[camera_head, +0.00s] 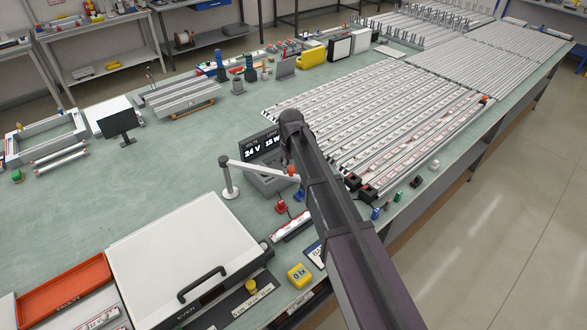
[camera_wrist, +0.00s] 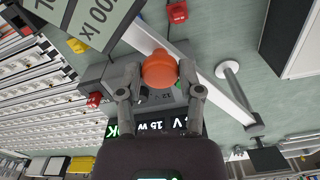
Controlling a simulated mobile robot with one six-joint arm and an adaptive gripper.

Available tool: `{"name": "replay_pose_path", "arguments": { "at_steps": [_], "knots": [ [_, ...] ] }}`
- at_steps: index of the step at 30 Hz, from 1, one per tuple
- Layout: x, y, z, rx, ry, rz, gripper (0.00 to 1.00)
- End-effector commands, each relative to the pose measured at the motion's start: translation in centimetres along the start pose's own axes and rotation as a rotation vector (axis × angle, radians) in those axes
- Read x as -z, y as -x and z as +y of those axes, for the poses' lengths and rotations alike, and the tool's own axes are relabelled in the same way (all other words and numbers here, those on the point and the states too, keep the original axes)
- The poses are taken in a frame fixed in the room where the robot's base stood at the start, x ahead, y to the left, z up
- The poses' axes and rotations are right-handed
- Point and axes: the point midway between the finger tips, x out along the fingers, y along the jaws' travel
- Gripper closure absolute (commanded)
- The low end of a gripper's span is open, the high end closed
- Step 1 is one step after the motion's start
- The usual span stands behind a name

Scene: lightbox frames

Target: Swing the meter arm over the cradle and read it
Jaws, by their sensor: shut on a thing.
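The meter arm (camera_head: 258,168) is a pale bar that runs from an upright post (camera_head: 229,180) to an orange knob (camera_head: 292,170). In the wrist view the knob (camera_wrist: 159,68) sits between the fingers of my gripper (camera_wrist: 160,88), which are shut on it. The bar also shows in the wrist view (camera_wrist: 222,88). Beside it stands a grey meter box whose dark display (camera_head: 262,147) reads 24 V and 15 W. In the head view my arm hides my gripper and part of the box. I cannot pick out the cradle with certainty.
A white-lidded case (camera_head: 185,255) and an orange tray (camera_head: 65,290) lie at the front left. Rows of light strips (camera_head: 400,125) fill the right.

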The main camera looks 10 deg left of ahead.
Motion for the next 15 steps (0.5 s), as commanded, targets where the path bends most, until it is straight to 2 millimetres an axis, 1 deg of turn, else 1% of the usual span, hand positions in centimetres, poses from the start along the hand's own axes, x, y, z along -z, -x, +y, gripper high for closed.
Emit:
{"name": "replay_pose_path", "arguments": {
  "at_steps": [1,6,7,8,9,10,11,15],
  "knots": [
    [-0.23,-0.06,0.01,-0.005,0.001,-0.006,1.0],
    [-0.14,-0.06,-0.45,-0.005,0.006,-0.007,1.0],
    [-0.13,-0.06,-0.51,-0.005,0.007,-0.007,0.49],
    [-0.12,-0.06,-0.56,-0.005,0.008,-0.007,0.41],
    [-0.09,-0.06,-0.61,-0.005,0.008,-0.007,0.29],
    [-0.07,-0.05,-0.65,-0.004,0.008,-0.006,0.2],
    [-0.05,-0.05,-0.68,-0.004,0.009,-0.006,0.18],
    [0.02,-0.04,-0.76,-0.003,0.009,-0.005,0.18]
  ]
}}
